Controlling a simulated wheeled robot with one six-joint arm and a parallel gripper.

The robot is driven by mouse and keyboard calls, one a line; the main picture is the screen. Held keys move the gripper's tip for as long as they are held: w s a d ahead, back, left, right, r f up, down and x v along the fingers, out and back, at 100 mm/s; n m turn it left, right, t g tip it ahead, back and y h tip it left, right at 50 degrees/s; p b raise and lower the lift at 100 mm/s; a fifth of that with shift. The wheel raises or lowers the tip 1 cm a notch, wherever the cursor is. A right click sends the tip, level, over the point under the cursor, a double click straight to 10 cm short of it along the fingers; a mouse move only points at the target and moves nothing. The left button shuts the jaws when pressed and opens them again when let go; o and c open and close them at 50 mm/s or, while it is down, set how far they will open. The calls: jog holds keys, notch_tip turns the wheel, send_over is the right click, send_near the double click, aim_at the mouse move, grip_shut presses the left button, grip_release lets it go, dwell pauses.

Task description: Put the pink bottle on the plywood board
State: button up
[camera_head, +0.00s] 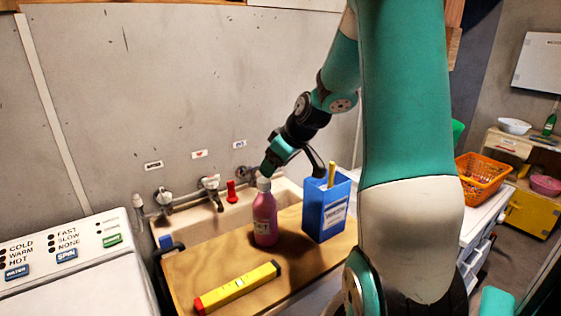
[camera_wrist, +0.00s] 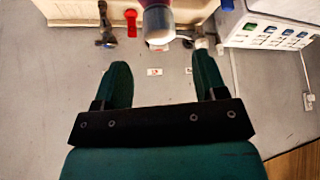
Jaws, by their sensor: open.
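The pink bottle (camera_head: 265,218) with a whitish cap stands upright on the plywood board (camera_head: 205,271), which lies across the sink. My gripper (camera_head: 268,168) is open just above the bottle's cap. In the wrist view, my gripper (camera_wrist: 161,65) has its two fingers spread with nothing between them. The bottle's cap (camera_wrist: 158,24) shows just beyond the fingertips, apart from them. In the head view my gripper's fingers are small, and whether they touch the cap is hard to tell.
A blue box (camera_head: 325,210) with a yellow item stands right of the bottle. Taps (camera_head: 210,186) and a red object (camera_head: 231,191) are behind. A washing machine (camera_head: 75,270) is at left.

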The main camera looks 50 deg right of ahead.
jog(key=s+a+r+n+g+y, duration=0.1)
jog(key=s+a+r, duration=0.1)
jog(key=a, duration=0.7)
jog(key=s+a+r+n+g+y, duration=0.1)
jog(key=a+r+y, duration=0.15)
jog(key=a, duration=0.75)
jog(key=s+a+n+g, duration=0.3)
jog(key=s+a+g, duration=0.1)
jog(key=s+a, duration=1.2)
jog(key=shift+s+r, duration=0.3)
jog(key=shift+s, duration=0.25)
